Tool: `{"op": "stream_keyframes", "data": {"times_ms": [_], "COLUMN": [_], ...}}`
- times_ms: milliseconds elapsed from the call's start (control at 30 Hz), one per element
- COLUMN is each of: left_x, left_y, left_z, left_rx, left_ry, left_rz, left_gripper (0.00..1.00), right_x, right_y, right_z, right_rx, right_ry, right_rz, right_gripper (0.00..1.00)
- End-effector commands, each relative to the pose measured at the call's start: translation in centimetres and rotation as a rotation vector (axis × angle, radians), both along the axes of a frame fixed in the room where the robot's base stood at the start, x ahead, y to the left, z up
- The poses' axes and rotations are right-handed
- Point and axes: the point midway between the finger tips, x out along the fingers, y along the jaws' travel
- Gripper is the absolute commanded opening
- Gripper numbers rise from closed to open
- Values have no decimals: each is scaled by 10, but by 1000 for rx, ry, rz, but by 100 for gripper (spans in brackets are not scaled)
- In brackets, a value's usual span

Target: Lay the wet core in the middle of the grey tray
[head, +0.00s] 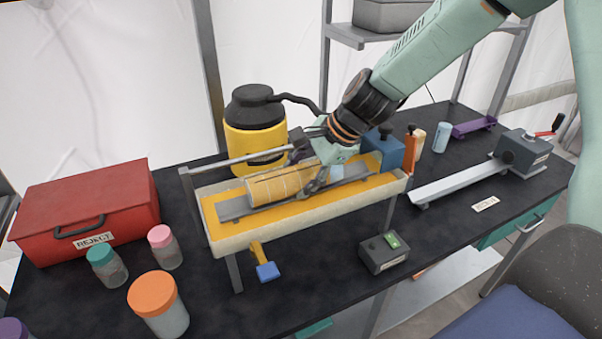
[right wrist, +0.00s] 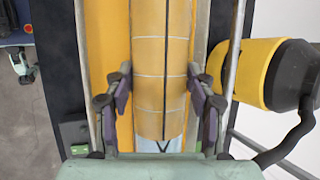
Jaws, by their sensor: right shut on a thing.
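The core (head: 281,185) is a tan cylinder marked with a grid of lines. It lies lengthwise along the grey tray (head: 236,210), which sits inside a long trough with a yellow-orange interior. I cannot tell whether the core touches the tray. My right gripper (head: 308,172) is shut on the core near its right end, from above. In the right wrist view the two fingers press on both sides of the core (right wrist: 160,60). The tray's bare ends show to the left and right of the core. My left gripper is not in view.
The pale-rimmed trough (head: 310,222) stands raised, with a metal rail along its back. A yellow and black jug (head: 255,135) stands close behind. A red box (head: 88,205) and several jars are at left. A crank device (head: 524,149) with a silver rail is at right.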

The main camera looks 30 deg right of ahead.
Motion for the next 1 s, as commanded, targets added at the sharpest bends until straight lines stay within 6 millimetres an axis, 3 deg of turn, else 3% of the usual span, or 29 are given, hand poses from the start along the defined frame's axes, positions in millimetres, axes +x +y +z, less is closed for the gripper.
{"op": "stream_keyframes", "data": {"times_ms": [267, 300, 600, 1000], "left_x": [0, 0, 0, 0], "left_y": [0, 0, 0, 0], "left_z": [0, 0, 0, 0], "left_rx": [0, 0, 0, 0], "left_ry": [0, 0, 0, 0], "left_rz": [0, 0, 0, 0], "left_gripper": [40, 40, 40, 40], "right_x": [3, 3, 2, 0], "right_y": [-2, -2, -2, -2], "right_z": [1, 1, 1, 1], "right_rx": [-6, -6, -5, -4], "right_ry": [-9, -9, -7, -4], "right_rz": [-3, -3, -2, 0], "right_gripper": [0, 56, 82, 82]}}
